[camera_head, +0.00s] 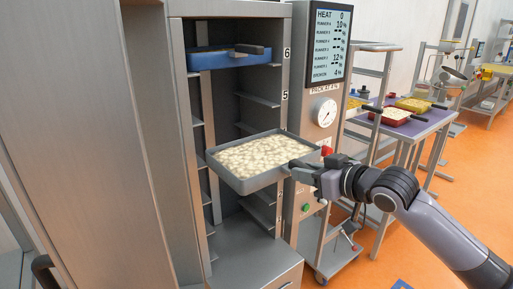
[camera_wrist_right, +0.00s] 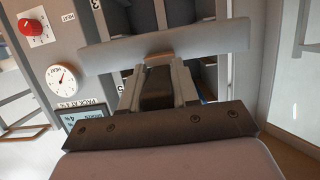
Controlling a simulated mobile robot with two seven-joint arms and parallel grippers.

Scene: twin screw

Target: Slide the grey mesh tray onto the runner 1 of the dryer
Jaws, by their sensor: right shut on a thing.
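The grey mesh tray (camera_head: 262,181), filled with pale pieces, is in the head view in front of the dryer's opening. It looks about level, with its far part at or just inside the opening. My right gripper (camera_head: 303,171) is shut on the tray's dark handle at its right side. In the right wrist view, the gripper (camera_wrist_right: 158,72) holds the handle (camera_wrist_right: 157,90), with the tray's grey wall (camera_wrist_right: 205,38) beyond it. The dryer (camera_head: 178,110) has runners at its sides; the lowest visible label, 1, is below the tray. My left gripper is not in view.
A blue tray (camera_head: 230,60) sits high in the dryer near label 6. A control panel (camera_head: 330,42) with a gauge stands right of the opening. A purple table (camera_head: 395,128) with red and yellow trays stands further right. The cabinet side (camera_head: 85,130) stands on the left.

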